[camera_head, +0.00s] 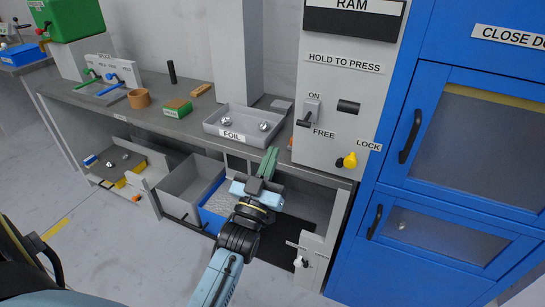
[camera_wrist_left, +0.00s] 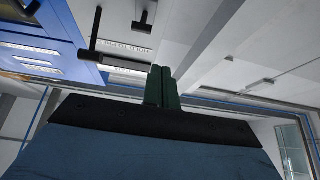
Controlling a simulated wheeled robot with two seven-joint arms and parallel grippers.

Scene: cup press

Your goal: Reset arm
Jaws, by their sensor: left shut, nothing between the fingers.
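My left arm comes in from the bottom of the head view. Its gripper (camera_head: 270,160) has green fingers that lie together, shut and empty. The fingers point up and away, in front of the bench edge, below and to the right of the foil tray (camera_head: 262,141). In the left wrist view the shut fingers (camera_wrist_left: 161,82) point towards the wall and the upside-down press panel, with nothing between them. My right gripper does not show.
The grey press panel (camera_head: 335,82) has an ON/FREE lever (camera_head: 308,113) and a yellow lock knob (camera_head: 349,160). A blue cabinet (camera_head: 450,165) stands at the right. The floor at the lower left is clear.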

